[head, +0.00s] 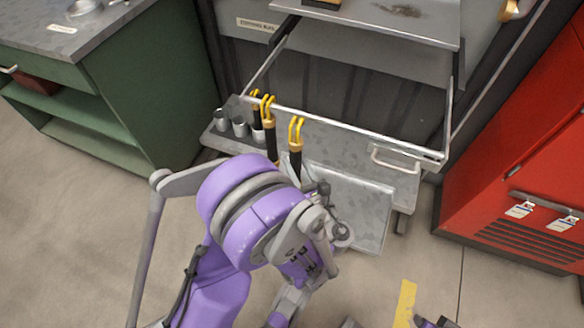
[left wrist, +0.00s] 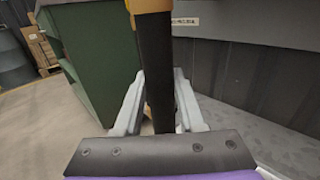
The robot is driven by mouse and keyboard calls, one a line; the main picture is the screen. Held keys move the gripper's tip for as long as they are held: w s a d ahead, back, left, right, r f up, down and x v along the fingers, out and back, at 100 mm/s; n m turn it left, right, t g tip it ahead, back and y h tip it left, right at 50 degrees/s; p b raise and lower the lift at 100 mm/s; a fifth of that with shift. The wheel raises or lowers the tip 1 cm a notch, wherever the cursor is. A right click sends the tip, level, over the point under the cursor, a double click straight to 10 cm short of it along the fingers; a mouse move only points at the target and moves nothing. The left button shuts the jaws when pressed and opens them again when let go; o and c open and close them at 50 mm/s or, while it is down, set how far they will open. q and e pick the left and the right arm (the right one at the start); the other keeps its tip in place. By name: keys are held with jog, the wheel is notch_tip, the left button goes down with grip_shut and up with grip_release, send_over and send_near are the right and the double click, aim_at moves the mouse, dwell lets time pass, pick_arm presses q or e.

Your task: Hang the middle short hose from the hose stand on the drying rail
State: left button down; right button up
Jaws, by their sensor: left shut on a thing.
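My left gripper (left wrist: 160,108) is shut on a black hose (left wrist: 156,62) with a brass collar at its top; the hose runs upright between the fingers. In the head view the fingers are hidden behind my purple arm. A black hose with a yellow hook (head: 296,160) stands just in front of the drying rail (head: 350,131) and passes behind the arm; it appears to be the held one. Other yellow-hooked hoses (head: 270,140) are close together at the rail's left end. I cannot tell whether any hook touches the rail.
Metal cups (head: 240,127) stand on a grey tray left of the hoses. A green cabinet (head: 130,75) is at the left and a red cabinet (head: 530,130) at the right. Floor is clear at the lower left.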

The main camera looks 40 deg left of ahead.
pick_arm(q)
jog(key=w+a+f, duration=0.1)
jog(key=w, duration=0.5)
jog(key=shift+w+a+f, duration=0.15)
jog(key=shift+a+f, duration=0.1)
jog(key=shift+f, duration=0.1)
dwell(0.3)
jog(key=shift+c, duration=2.1)
grip_release()
jog(key=v, duration=1.1)
jog(key=shift+p, duration=0.3)
